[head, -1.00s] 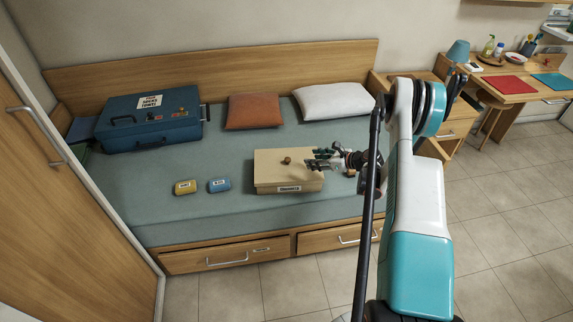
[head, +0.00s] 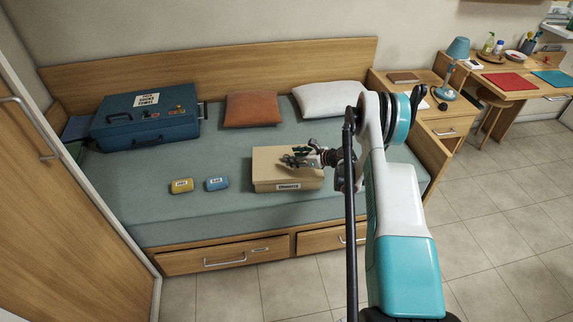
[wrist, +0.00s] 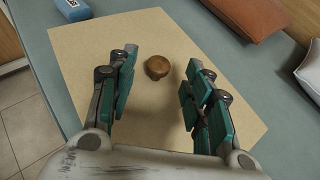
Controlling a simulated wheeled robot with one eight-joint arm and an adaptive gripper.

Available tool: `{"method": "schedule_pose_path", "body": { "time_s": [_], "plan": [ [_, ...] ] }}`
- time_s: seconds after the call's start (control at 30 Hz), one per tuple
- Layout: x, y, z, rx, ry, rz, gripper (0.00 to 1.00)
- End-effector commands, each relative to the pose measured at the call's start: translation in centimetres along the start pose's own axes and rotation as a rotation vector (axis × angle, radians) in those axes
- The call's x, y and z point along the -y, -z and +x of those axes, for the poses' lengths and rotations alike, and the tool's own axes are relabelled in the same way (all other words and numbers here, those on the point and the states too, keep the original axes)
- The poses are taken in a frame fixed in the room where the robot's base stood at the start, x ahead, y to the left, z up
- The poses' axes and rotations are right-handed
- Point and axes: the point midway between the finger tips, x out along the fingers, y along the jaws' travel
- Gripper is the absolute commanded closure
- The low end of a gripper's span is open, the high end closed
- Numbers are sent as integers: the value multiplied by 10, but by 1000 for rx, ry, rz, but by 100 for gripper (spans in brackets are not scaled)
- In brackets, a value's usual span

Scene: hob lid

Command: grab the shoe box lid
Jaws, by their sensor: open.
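The shoe box lid (head: 267,162) is the flat tan top of the box on the bed. The tan shoe box (head: 262,187) has a white label on its front. In the wrist view, the lid (wrist: 107,36) fills the middle, with a round brown knob (wrist: 157,67) on it. My gripper (head: 290,160) is over the lid in the head view and hides the knob there. In the wrist view, my open gripper (wrist: 157,85) has its teal-padded fingers on either side of the knob, with clear gaps. Its height above the lid is hard to tell.
A yellow block (head: 181,186) and a blue block (head: 217,184) lie left of the box. A blue suitcase (head: 145,120), an orange cushion (head: 251,109) and a white pillow (head: 327,99) lie behind. The bed's front left is clear.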

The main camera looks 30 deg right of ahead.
Motion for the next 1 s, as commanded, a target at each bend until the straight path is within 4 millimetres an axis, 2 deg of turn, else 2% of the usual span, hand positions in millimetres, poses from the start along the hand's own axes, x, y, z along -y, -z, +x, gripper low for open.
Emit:
{"method": "schedule_pose_path", "body": {
  "time_s": [0.03, 0.2, 0.43, 0.63, 1.0],
  "plan": [
    [-2, 3, 11, 0, -3, -2, 54],
    [-2, 1, 30, 0, -2, 0, 54],
    [-1, 0, 31, 0, -1, 1, 54],
    [-1, 0, 31, 0, -1, 0, 99],
    [-1, -1, 30, 0, 0, 0, 100]
  ]
}}
